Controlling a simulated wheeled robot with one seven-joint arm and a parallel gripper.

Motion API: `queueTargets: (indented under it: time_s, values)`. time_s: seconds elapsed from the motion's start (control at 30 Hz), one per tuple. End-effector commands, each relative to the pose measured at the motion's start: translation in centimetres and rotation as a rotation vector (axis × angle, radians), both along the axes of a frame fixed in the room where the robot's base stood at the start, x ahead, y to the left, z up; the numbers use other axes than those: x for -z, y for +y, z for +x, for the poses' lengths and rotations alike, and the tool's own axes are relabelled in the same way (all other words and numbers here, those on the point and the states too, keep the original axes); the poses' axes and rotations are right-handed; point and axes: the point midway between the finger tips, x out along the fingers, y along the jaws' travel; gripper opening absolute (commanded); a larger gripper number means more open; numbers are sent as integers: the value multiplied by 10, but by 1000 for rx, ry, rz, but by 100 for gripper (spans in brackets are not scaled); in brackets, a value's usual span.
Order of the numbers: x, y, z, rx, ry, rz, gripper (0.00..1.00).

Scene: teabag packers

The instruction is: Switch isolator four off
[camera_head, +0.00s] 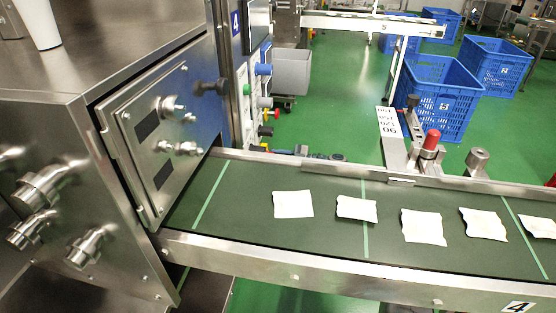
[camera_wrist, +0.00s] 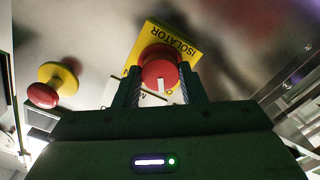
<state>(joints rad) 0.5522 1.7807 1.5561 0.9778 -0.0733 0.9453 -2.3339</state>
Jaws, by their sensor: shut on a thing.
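In the wrist view the isolator's red rotary knob (camera_wrist: 157,59) stands on a yellow plate (camera_wrist: 194,62) lettered ISOLATOR, fixed to a metal panel. A white mark on the knob points down in the picture. My gripper (camera_wrist: 160,80) has its two fingers on either side of the knob and is shut on it. Part of the plate is hidden behind the knob and fingers, and no isolator number can be read. The head view shows neither my gripper nor this knob.
Left of the knob is a red push button (camera_wrist: 42,95) on a yellow base. In the head view a green conveyor belt (camera_head: 330,235) carries several white teabags beside a steel machine (camera_head: 120,70). Blue crates (camera_head: 432,100) stand behind.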

Motion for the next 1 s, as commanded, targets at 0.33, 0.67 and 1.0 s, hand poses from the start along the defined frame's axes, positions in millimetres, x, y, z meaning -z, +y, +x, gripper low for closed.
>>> queueTargets:
  time_s: [0.33, 0.67, 1.0]
  values:
    - [1, -1, 0, -1, -158, -32, 14]
    - [1, -1, 0, -1, -194, -39, 14]
    - [1, 0, 0, -2, -194, -39, 54]
